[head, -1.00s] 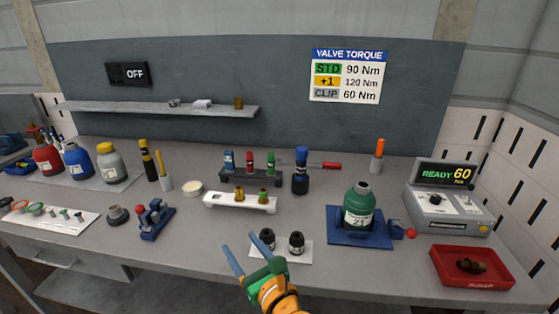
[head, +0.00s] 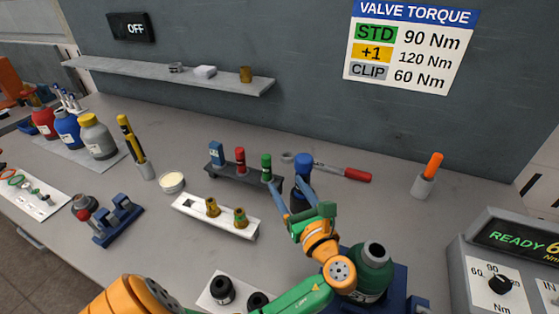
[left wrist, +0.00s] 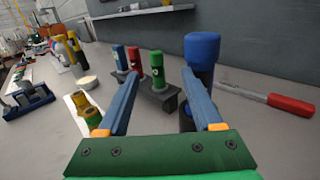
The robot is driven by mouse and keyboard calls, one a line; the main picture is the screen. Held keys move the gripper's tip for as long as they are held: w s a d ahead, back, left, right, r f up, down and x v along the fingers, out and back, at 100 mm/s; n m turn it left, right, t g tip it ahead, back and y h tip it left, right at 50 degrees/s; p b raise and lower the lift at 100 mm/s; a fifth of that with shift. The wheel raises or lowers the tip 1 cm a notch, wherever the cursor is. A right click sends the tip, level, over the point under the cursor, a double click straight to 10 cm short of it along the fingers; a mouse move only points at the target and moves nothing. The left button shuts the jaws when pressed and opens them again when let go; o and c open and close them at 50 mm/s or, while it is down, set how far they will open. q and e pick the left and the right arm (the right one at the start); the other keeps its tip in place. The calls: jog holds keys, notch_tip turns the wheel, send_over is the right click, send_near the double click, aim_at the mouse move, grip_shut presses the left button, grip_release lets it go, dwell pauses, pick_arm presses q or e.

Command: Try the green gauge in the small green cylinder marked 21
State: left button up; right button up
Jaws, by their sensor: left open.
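The green gauge (head: 266,167) stands upright in a dark rack (head: 230,176), to the right of a red and a blue one. My left gripper (head: 285,188) is open and empty near the rack's right end. In the left wrist view the green gauge (left wrist: 157,66) shows between the two fingers, ahead of their tips; the gap in depth is hard to judge. The small green cylinder (head: 374,262) stands on a blue base (head: 400,285) at the lower right, partly hidden by my left arm. Its number is mostly hidden now. My right gripper is out of view.
A blue-capped dark bottle (head: 303,170) stands close right of the rack, beside my left gripper; a red-handled tool (head: 345,172) lies behind. A white rack (head: 225,222) with brass fittings is in front. The torque unit (head: 500,270) stands at right.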

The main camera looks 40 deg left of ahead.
aim_at(268, 162)
pick_arm(q)
jog(key=x, duration=0.3)
jog(key=p+x, duration=0.1)
jog(key=x, duration=0.5)
jog(key=shift+s+a+f+p, duration=0.15)
jog(key=shift+a+f+p, duration=0.1)
jog(key=shift+a+p, duration=0.15)
jog(key=shift+a+f, duration=0.1)
jog(key=shift+a, duration=0.35)
jog(key=shift+c, duration=0.8)
jog(key=shift+d, duration=0.1)
grip_shut()
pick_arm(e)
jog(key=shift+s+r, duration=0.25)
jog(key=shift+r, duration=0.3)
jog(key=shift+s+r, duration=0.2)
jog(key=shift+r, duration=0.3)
